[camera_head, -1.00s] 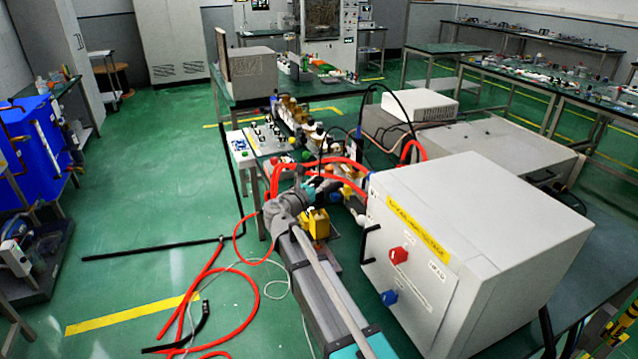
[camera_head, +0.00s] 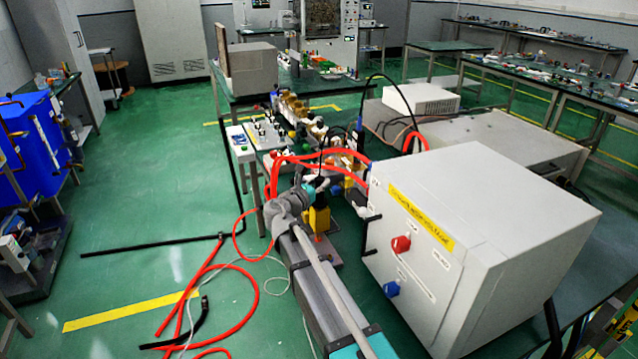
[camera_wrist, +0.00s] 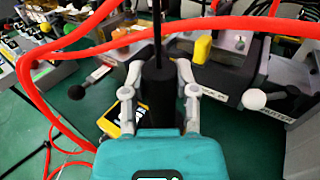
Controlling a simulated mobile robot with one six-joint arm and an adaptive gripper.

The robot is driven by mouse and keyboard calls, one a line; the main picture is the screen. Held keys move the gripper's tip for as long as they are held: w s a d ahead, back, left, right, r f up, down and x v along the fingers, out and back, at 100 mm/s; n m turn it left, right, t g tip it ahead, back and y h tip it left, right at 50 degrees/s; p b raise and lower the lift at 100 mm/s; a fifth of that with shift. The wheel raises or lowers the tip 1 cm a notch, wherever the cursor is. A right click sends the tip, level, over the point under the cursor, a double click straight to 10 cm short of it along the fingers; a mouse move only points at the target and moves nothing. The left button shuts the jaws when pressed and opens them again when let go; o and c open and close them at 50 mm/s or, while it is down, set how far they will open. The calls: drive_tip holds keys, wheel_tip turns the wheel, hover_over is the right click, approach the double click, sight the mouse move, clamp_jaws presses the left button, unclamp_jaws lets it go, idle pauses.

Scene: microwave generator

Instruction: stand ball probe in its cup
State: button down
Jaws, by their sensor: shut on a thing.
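In the wrist view, my gripper (camera_wrist: 160,76) is shut on the black handle of the ball probe (camera_wrist: 158,100). The handle stands upright in the picture between the two grey fingers, and a thin dark rod runs up from it out of the top edge. The probe's ball end is out of view. In the head view, the teal part of my gripper (camera_head: 317,184) is beside the bench equipment, and the probe is hard to make out there. I cannot pick out the cup with certainty in either view.
Thick red hoses (camera_wrist: 95,42) cross close in front of my gripper. A big grey cabinet (camera_head: 480,240) stands right of my arm. A yellow block (camera_head: 319,220) is beside my wrist.

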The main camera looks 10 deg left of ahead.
drive_tip(key=shift+c, duration=1.5)
unclamp_jaws()
drive_tip(key=v, duration=1.2)
drive_tip(key=shift+r, duration=0.2)
wheel_tip(320, 180, up, 9)
drive_tip(key=p, duration=0.9)
drive_tip(key=shift+r+p, duration=0.35)
drive_tip(key=shift+p, duration=0.15)
drive_tip(key=shift+s, duration=0.65)
